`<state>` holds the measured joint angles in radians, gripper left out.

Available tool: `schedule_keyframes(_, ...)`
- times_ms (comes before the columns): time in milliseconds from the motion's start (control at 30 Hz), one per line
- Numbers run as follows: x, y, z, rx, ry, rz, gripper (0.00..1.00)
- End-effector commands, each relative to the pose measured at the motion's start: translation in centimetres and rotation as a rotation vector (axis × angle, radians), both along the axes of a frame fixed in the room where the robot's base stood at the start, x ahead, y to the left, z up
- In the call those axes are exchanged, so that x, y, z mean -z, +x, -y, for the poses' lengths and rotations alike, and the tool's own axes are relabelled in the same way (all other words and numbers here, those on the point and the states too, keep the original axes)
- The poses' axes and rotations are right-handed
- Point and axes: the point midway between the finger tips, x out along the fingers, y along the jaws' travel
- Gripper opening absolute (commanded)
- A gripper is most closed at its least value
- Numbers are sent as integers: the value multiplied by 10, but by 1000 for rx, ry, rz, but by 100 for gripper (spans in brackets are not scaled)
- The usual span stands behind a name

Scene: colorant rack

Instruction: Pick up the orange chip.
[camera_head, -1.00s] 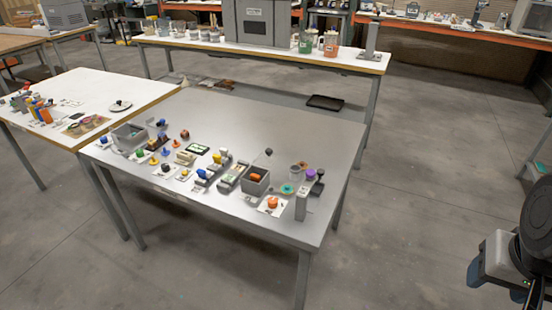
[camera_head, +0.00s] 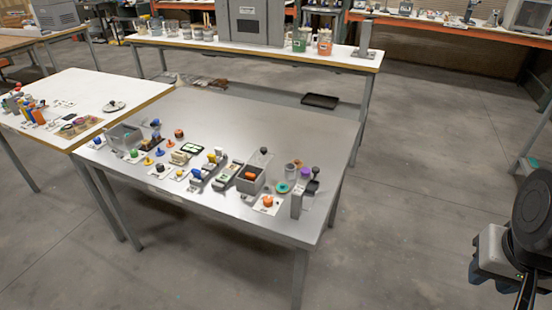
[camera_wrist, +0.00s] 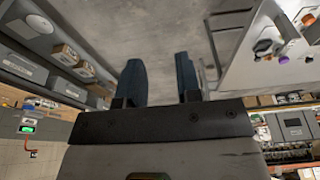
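An orange piece (camera_head: 268,201) sits on a white card near the front right of the grey metal table (camera_head: 300,130). Another orange piece (camera_head: 250,175) lies in a small grey open box. Both are too small for me to tell which is the chip. In the wrist view, an orange piece (camera_wrist: 308,19) shows at the upper right, on the tilted tabletop. My gripper (camera_wrist: 158,75) has its two dark fingers apart with nothing between them. It is well away from the table; in the head view, part of my arm shows at the right edge.
Close to the orange pieces are a purple-topped jar (camera_head: 305,172), an upright grey block (camera_head: 297,203) and a green round piece (camera_head: 281,187). Several coloured pieces crowd the table's left and front. Its back right is clear. A white-topped table (camera_head: 90,92) stands left.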

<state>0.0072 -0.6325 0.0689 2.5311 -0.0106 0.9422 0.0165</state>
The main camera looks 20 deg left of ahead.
Motion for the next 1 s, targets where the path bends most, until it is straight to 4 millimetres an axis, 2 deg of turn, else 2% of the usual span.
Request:
schedule_keyframes(167, -3, 10, -4, -25, -4, -6, 32)
schedule_keyframes(367, -10, 38, -17, -103, -18, -26, 32)
schedule_keyframes(667, -22, 104, -56, -284, -49, -64, 32)
schedule_keyframes(1000, -21, 178, -117, -494, -87, -108, 32)
